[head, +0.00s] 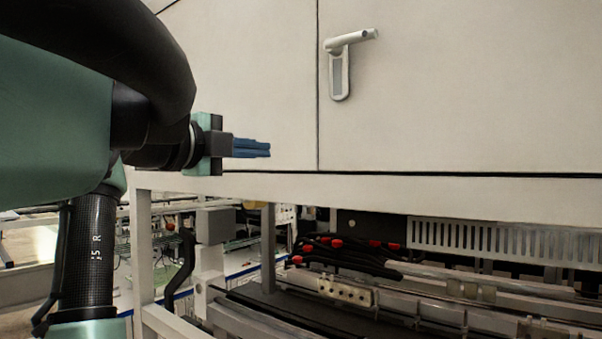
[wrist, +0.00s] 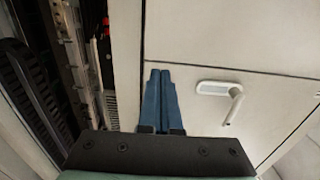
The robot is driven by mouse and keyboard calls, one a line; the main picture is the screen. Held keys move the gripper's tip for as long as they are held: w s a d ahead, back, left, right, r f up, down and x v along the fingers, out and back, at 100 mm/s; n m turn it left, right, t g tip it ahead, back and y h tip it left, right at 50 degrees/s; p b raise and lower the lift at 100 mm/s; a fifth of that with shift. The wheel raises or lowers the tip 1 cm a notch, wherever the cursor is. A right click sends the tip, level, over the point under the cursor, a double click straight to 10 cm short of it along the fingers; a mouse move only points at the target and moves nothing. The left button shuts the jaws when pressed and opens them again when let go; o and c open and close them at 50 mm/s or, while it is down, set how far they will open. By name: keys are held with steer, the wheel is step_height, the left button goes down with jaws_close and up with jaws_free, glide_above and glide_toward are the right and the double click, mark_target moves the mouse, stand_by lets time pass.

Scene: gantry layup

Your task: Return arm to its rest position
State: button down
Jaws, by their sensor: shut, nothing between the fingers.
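My gripper (head: 268,149) has blue fingers that lie together, shut and empty. In the head view it points right, in front of the cream cabinet panel and just above the panel's lower edge. My green and black arm fills the left of that view. In the wrist view the shut fingers (wrist: 160,74) point up the picture over the cabinet face. A pale lever handle (head: 340,68) is on the cabinet door, right of and above the fingertips and apart from them. The handle also shows in the wrist view (wrist: 222,92), right of the fingers.
The cream cabinet (head: 460,90) spans the upper right. Below it a frame rail (head: 400,190) runs across, with an open machine bay holding black cables with red ends (head: 340,250) and a slotted grey strip (head: 500,241). A frame post (head: 143,250) stands beside my arm.

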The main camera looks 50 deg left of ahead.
steer(key=w+d+f+n+t, duration=0.2)
steer(key=w+d+f+n, duration=0.3)
steer(key=d, duration=0.8)
steer(key=w+d+n+t, duration=0.25)
steer(key=w+d, duration=0.35)
steer(key=d, duration=0.6)
steer(key=s+d+n+t+h, duration=0.2)
steer(key=s+d+n, duration=0.2)
steer(key=s+d, duration=0.3)
steer(key=s+d+n+t+h+b, duration=0.1)
steer(key=s+d+n+t+h, duration=0.1)
steer(key=s+d, duration=0.6)
steer(key=d+n+t, duration=0.1)
steer(key=d+n, duration=0.1)
steer(key=d, duration=0.4)
steer(key=shift+d+r, duration=0.35)
steer(key=shift+d, duration=0.05)
steer(key=shift+t, duration=0.25)
steer(key=c, duration=1.5)
jaws_free()
steer(key=shift+c, duration=0.2)
